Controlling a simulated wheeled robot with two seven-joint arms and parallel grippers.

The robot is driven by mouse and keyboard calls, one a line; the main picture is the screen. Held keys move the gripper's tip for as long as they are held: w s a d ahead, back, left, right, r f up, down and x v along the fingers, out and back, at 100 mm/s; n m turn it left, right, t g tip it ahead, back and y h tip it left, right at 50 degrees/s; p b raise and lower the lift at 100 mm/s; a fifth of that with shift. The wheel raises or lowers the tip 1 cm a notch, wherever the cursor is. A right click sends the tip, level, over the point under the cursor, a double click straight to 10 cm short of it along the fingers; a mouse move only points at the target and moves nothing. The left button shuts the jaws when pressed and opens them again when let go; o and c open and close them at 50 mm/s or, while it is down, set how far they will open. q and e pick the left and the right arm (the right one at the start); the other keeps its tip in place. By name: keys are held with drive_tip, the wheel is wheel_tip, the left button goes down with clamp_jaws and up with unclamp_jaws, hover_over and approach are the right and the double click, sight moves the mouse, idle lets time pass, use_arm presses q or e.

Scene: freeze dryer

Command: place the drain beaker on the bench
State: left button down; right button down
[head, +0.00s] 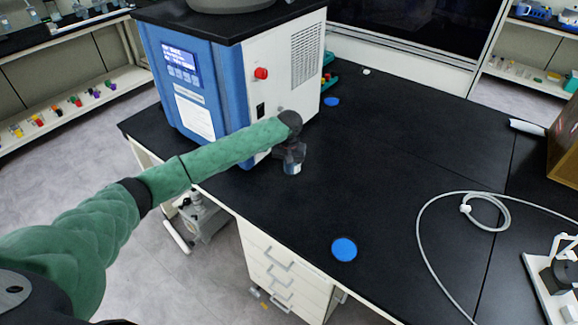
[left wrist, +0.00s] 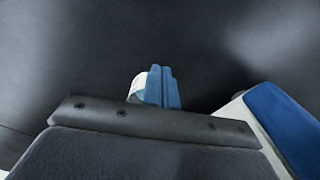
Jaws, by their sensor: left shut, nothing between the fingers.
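The drain beaker (head: 292,168), small and clear with a pale lower part, appears to stand on the black bench (head: 400,150) beside the freeze dryer (head: 280,75). My left gripper (head: 290,152) is right at it in the head view, overlapping its upper part. In the left wrist view the blue fingers (left wrist: 163,87) are shut together with nothing between them. A pale rounded edge of the beaker (left wrist: 136,88) shows just left of the fingers, partly hidden by them. I cannot tell whether they touch. My right gripper is in neither view.
A blue disc (head: 344,249) lies near the bench's front edge, and another blue disc (head: 332,102) lies behind the dryer's side. A grey hose (head: 425,235) curls at the right. The bench middle is clear. The dryer's side wall stands close to my left gripper.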

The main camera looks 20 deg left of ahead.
use_arm(q)
drive_tip(key=shift+w, duration=0.15)
drive_tip(key=shift+w+a+f, duration=0.1)
drive_tip(key=shift+w, duration=1.7)
drive_tip(key=shift+s, duration=0.15)
